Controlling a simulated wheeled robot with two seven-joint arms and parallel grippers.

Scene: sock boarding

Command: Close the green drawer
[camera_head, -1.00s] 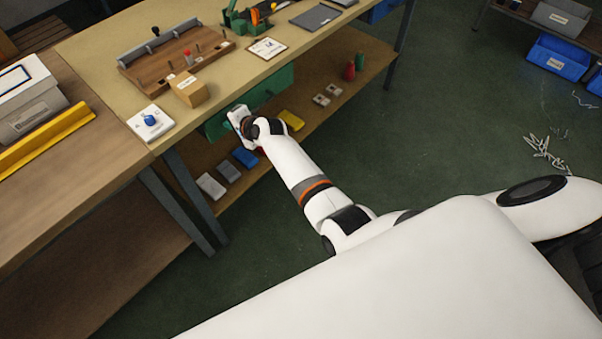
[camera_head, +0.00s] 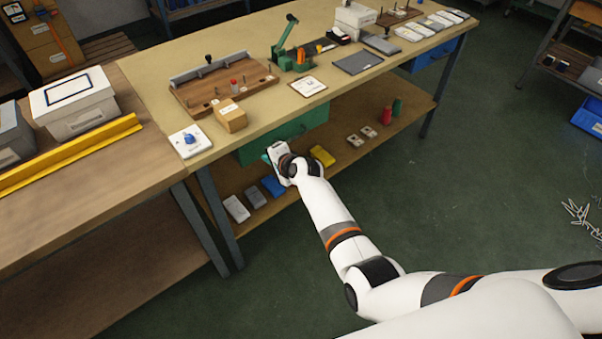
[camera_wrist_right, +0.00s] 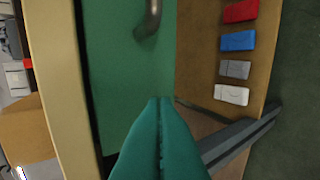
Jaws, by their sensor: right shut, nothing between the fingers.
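The green drawer (camera_head: 302,124) sits under the top of the long workbench. Its front face is close below the bench edge, and no open inside shows. In the right wrist view the green front (camera_wrist_right: 115,70) fills the middle, with a metal handle (camera_wrist_right: 150,20) at the top. My right gripper (camera_head: 267,159) is at the left part of the drawer front. Its teal fingers (camera_wrist_right: 160,102) are shut and empty, pointing at the front below the handle in the wrist view. I cannot tell whether the fingertips touch it. My left gripper is not in view.
The workbench top (camera_head: 330,100) holds a wooden fixture (camera_head: 215,85), a small cardboard box (camera_head: 230,117) and a clipboard (camera_head: 308,86). The lower shelf (camera_head: 350,115) carries several small coloured packs and red and green items. A blue drawer (camera_head: 436,54) is further right. The floor in front is free.

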